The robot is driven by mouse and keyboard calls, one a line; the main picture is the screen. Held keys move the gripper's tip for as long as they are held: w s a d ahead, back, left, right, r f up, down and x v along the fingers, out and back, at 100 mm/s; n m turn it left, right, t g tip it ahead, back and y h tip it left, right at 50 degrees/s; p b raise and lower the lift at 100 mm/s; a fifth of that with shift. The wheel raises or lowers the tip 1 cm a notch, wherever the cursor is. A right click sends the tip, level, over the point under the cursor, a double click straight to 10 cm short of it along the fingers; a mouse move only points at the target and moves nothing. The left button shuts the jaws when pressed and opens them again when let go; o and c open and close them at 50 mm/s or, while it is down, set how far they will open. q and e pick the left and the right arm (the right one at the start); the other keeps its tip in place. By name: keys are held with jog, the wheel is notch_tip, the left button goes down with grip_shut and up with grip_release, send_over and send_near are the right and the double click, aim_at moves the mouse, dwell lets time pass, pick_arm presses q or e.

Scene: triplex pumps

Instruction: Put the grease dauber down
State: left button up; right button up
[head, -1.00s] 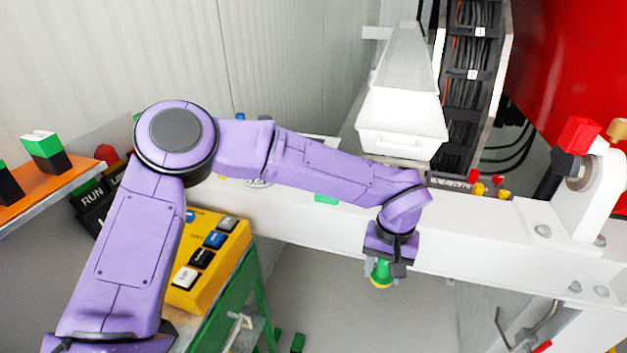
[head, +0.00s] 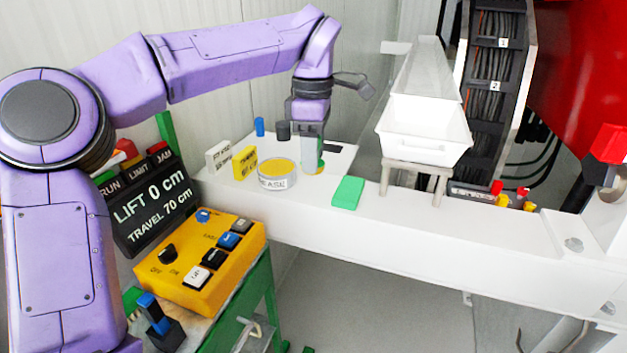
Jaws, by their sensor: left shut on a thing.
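My left gripper (head: 312,132) points down over the white ledge (head: 420,220), right of the grease tin. It is shut on the grease dauber (head: 320,166), of which a little green and a yellow-orange end show low by the fingers. Most of the dauber is hidden by the fingers and by a pale upright shape there. I cannot tell whether the dauber touches the ledge. The grease tin (head: 277,182), round and white with yellow grease, stands just left of the gripper. My right gripper is not in view.
A green block (head: 348,192) lies right of the gripper. Small yellow (head: 245,163) and white (head: 218,156) signs and a blue peg (head: 259,127) stand left. A white bin (head: 425,140) on a stand is farther right. A yellow button box (head: 205,258) is in front.

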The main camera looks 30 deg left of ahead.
pick_arm(q)
jog(key=w+a+f+p, duration=0.3)
jog(key=w+a, duration=0.1)
jog(key=w, duration=0.2)
send_over(314, 187)
jog(key=s, duration=0.1)
jog(key=f, duration=0.5)
jog(key=shift+d, duration=0.3)
jog(key=shift+w+a+f+p, duration=0.25)
jog(key=shift+w+f+p, duration=0.1)
jog(key=shift+f, duration=0.15)
notch_tip(314, 187, down, 3)
jog(key=shift+w+f, duration=0.1)
jog(key=shift+f, duration=0.1)
jog(key=o, duration=0.5)
jog(key=shift+f, duration=0.15)
jog(key=o, duration=0.4)
